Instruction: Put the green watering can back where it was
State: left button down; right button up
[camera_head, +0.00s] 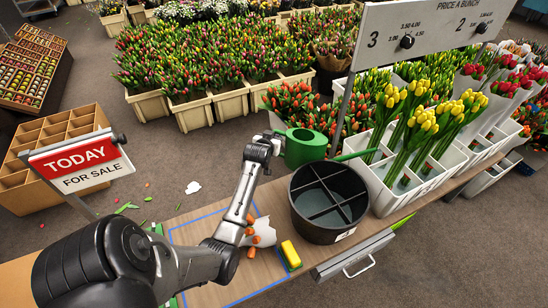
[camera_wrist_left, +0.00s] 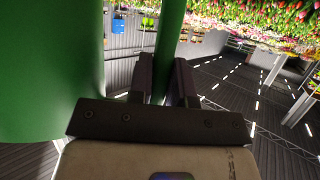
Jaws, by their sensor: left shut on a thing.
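The green watering can (camera_head: 305,148) is in the air behind the black divided bucket (camera_head: 328,200), its spout pointing right. My left gripper (camera_head: 273,139) is at the left side of the can. In the left wrist view the fingers (camera_wrist_left: 167,78) are shut on a green bar of the can, which looks like its handle. The can's green body (camera_wrist_left: 50,60) fills the left of that view. The can's former place cannot be told from these frames. My right gripper is not in view.
White crates (camera_head: 395,190) of yellow tulips stand to the right under a price sign (camera_head: 420,30). A red sale sign (camera_head: 80,160) stands left.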

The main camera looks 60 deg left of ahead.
pick_arm(q)
jog(key=shift+f+b, duration=1.65)
jog(key=shift+f, duration=1.8)
jog(key=c, duration=1.5)
grip_release()
jog(key=shift+f, duration=0.15)
jog(key=o, duration=0.4)
jog(key=shift+o, duration=0.2)
